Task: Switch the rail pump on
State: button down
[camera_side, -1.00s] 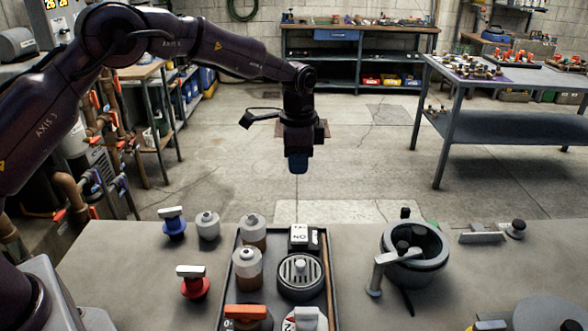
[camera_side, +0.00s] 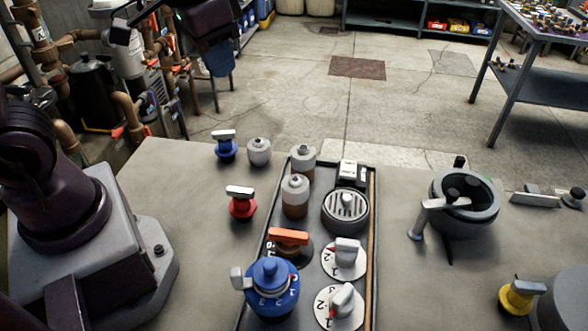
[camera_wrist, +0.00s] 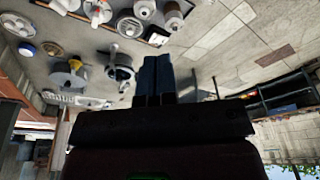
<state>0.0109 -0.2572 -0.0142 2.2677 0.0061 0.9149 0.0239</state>
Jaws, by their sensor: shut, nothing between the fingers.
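No control in view is legibly marked as the rail pump's. A dark tray (camera_side: 250,292) on the bench holds several controls. At its far end is a small black-and-white switch block (camera_side: 350,172), which also shows in the wrist view (camera_wrist: 157,38). Nearer are an orange-handled knob (camera_side: 288,237), two white numbered dials with grey handles (camera_side: 343,257) (camera_side: 340,303) and a blue numbered dial (camera_side: 270,285). My gripper (camera_side: 219,62) is beyond the bench's far edge, up and left of the tray, touching nothing. Its dark blue fingers are together and empty in the wrist view (camera_wrist: 156,72).
A round grille (camera_side: 346,208) and two brown-and-grey knobs (camera_side: 296,195) (camera_side: 302,162) share the tray. Blue (camera_side: 225,146) and red (camera_side: 241,203) handles stand left of it. A grey pot with a lever (camera_side: 466,203) stands right. The bench between has free room.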

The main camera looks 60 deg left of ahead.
jog(key=s+r+t, duration=0.2)
jog(key=s+t, duration=0.1)
jog(key=s, duration=0.4)
jog(key=m+g+h, duration=0.1)
jog(key=m+g, duration=0.6)
jog(key=m, duration=0.1)
send_over(347, 173)
jog(key=w+a, duration=0.1)
jog(key=w, duration=0.1)
notch_tip(347, 173, down, 16)
jog(key=f, duration=0.4)
jog(key=s+f, duration=0.1)
jog(key=f, duration=0.3)
jog(key=d+f, duration=0.1)
jog(key=f, duration=0.4)
jog(key=shift+s, duration=0.4)
jog(key=shift+f+t, duration=0.1)
jog(key=shift+t, duration=0.2)
